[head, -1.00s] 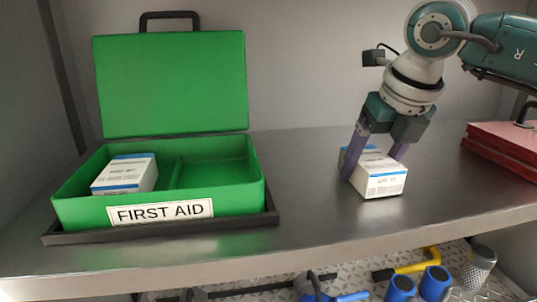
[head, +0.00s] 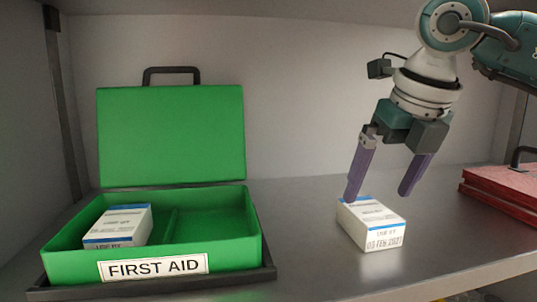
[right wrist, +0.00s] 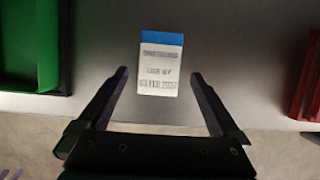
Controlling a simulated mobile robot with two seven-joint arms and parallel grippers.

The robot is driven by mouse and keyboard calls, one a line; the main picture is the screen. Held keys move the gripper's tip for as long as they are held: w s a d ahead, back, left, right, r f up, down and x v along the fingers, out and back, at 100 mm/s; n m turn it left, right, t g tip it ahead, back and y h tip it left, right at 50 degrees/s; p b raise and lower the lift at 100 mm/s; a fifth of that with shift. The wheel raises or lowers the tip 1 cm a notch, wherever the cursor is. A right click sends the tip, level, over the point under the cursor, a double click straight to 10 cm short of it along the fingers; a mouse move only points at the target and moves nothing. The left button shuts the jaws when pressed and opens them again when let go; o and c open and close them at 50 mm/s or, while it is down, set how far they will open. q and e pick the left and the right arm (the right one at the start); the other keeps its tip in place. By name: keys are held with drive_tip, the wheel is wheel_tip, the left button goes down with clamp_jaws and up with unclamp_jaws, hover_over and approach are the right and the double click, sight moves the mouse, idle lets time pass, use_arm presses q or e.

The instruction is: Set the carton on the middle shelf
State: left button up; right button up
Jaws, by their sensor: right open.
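A white carton (head: 371,224) with a blue band stands on the metal shelf (head: 310,240), right of the green box. Its front face carries a printed date that reads 03 FEB 2027. My right gripper (head: 382,199) is open and empty just above and behind the carton, apart from it. In the right wrist view the carton (right wrist: 160,64) lies ahead of the open fingertips (right wrist: 159,72), roughly centred between them.
An open green first aid box (head: 150,265) stands in a dark tray at left, with another white carton (head: 117,226) in its left compartment. A red case (head: 498,191) lies at the right. Shelf between them is clear.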

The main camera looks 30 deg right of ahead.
drive_tip(key=v, duration=0.5)
drive_tip(key=shift+s+r, duration=0.1)
drive_tip(key=shift+r, duration=0.25)
drive_tip(key=shift+a, duration=0.1)
